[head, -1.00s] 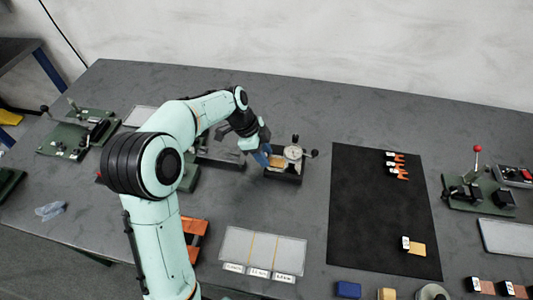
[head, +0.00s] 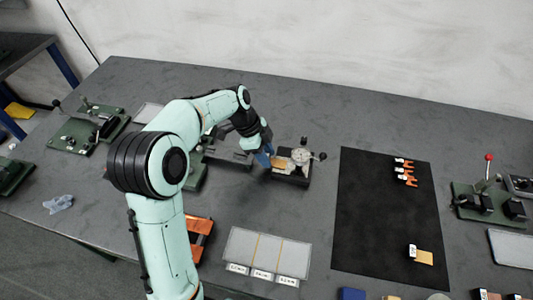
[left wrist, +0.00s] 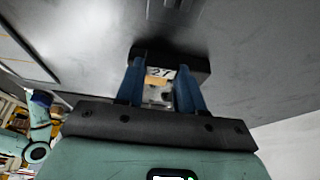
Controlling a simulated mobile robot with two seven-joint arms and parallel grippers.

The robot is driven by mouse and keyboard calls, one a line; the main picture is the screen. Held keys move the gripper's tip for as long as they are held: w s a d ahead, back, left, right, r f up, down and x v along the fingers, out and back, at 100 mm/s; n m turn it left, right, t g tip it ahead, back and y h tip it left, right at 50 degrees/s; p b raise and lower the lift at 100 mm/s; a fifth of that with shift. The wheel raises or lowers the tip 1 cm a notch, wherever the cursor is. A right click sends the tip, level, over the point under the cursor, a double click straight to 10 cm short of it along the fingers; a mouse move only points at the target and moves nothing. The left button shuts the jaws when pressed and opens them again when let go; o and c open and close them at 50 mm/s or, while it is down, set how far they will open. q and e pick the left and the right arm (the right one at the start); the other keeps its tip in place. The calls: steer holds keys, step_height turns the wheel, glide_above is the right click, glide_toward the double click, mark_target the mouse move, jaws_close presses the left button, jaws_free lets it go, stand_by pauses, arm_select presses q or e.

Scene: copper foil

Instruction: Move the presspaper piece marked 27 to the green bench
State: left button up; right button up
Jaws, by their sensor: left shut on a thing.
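The presspaper piece (left wrist: 153,81) is tan with a white tag marked 27. It sits between the blue fingers of my left gripper (left wrist: 160,95) in the left wrist view, and the gripper is shut on it. In the head view my left gripper (head: 266,158) is at the left side of a dial gauge (head: 300,157) on a black base. A tan patch, likely the piece, shows there beside the dial. I cannot tell whether it touches the base. Green-based fixtures stand at the left (head: 75,137) and right (head: 480,200); which is the green bench is unclear. My right gripper is not seen.
A black mat (head: 375,220) right of the gauge holds orange tagged pieces (head: 406,172) and another tan tagged piece (head: 424,257). Bare grey tabletop lies between the gauge and this tray.

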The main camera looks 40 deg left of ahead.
arm_select(q)
steer(key=shift+r, duration=0.15)
steer(key=shift+r+p, duration=2.05)
steer(key=shift+r, duration=1.35)
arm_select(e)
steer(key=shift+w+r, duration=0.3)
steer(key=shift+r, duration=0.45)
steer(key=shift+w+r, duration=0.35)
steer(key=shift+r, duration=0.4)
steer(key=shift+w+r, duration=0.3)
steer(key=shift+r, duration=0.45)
